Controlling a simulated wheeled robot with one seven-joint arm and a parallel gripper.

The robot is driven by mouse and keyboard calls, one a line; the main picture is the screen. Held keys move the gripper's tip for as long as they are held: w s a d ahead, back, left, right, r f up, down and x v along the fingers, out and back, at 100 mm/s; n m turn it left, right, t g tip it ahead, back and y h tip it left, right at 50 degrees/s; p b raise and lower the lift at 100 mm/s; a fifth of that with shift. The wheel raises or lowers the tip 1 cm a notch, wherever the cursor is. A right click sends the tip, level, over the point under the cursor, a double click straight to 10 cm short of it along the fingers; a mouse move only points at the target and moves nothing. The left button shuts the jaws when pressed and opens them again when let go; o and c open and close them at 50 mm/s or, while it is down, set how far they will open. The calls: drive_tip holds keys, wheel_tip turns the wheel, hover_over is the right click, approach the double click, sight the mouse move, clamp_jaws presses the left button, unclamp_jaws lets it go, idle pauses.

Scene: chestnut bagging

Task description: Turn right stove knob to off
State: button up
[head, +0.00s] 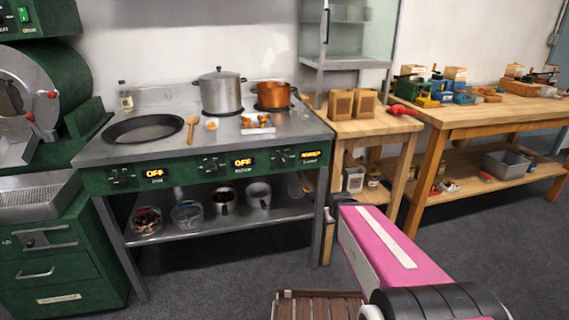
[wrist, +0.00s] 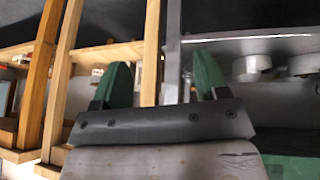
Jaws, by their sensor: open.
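The stove (head: 205,150) is a steel-topped green unit with a knob panel along its front. The right stove knob (head: 282,159) is small and dark at the panel's right end. The right display (head: 311,154) beside it glows orange, with text too small to read; the other two displays read OFF. My arm reaches in from the lower right of the head view, with its end low near the stove's right front leg. In the wrist view, my gripper (wrist: 163,80) is open with two green fingers and nothing between them. It is apart from the knob, which the wrist view does not show.
A steel pot (head: 220,92) and a copper pot (head: 272,96) stand at the stove's back; a dark pan (head: 143,129) is at left. Bowls and pots sit on the lower shelf. A wooden bench (head: 365,127) adjoins the right side. Open floor lies in front.

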drive_tip(key=w+a+r+n+t+y, duration=0.1)
drive_tip(key=w+a+r+n+t, duration=0.2)
drive_tip(key=w+a+r+t, duration=0.15)
drive_tip(key=n+t+y, duration=0.9)
approach(285, 162)
drive_tip(key=x, duration=1)
drive_tip(key=shift+w+a, duration=0.1)
drive_tip(key=shift+a, duration=0.05)
drive_tip(key=c, duration=0.9)
